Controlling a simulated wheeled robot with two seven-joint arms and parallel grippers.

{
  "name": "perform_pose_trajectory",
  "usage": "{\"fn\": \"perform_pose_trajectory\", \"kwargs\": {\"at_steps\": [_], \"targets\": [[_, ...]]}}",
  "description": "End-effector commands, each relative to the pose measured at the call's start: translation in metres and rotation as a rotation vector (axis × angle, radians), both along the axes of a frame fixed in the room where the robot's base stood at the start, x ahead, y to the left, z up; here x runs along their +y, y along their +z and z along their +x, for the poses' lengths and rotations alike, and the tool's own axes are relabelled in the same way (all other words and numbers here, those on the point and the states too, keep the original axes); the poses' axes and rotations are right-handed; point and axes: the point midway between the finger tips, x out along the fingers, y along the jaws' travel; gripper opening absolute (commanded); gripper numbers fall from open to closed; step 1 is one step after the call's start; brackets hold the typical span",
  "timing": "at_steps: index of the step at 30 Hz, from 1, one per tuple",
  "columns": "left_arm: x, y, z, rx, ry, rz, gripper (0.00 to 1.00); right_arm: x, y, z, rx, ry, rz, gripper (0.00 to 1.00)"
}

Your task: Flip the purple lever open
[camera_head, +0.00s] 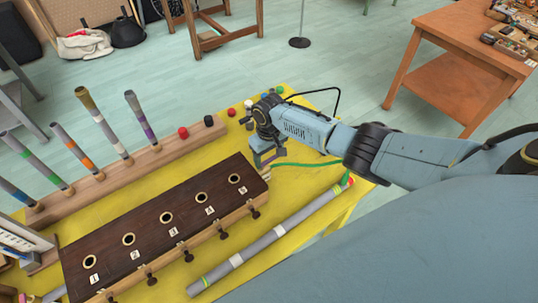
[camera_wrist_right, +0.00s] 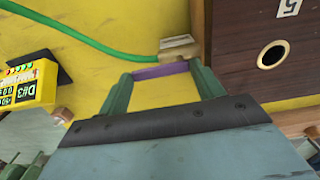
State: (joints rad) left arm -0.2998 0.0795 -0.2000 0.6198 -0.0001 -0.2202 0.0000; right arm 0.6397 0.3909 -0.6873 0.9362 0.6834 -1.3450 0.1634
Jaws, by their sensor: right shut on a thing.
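The purple lever (camera_wrist_right: 160,71) sits on a small pale valve block (camera_wrist_right: 178,46) at the end of a green hose (camera_wrist_right: 95,42). My right gripper (camera_wrist_right: 161,76) has a finger at each end of the lever in the wrist view and is shut on it. In the head view my right gripper (camera_head: 264,158) is at the far right end of the dark wooden box (camera_head: 150,222), and the lever is mostly hidden there. The hose (camera_head: 305,164) runs right from the gripper. My left gripper is not in view.
The box has several numbered holes and knobs along its front. A grey tube (camera_head: 262,243) lies before it on the yellow table (camera_head: 110,203). Several tubes stand in a wooden rack (camera_head: 120,172) behind. A yellow display (camera_wrist_right: 27,84) is left in the wrist view.

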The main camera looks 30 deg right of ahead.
Motion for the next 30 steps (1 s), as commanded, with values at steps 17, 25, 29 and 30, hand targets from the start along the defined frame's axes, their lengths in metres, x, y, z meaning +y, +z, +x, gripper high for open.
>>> {"fn": "perform_pose_trajectory", "kwargs": {"at_steps": [17,25,29,30], "targets": [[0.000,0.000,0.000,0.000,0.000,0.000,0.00,0.000,0.000,0.000,-0.001,0.002,0.000,0.75],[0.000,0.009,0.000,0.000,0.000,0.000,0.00,0.000,0.031,0.001,-0.004,0.003,0.000,0.75],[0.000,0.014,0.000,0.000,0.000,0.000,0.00,-0.001,0.061,0.001,-0.004,0.004,-0.001,0.75],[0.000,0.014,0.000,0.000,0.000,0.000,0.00,0.000,0.070,0.001,-0.005,0.004,0.000,0.75]]}}
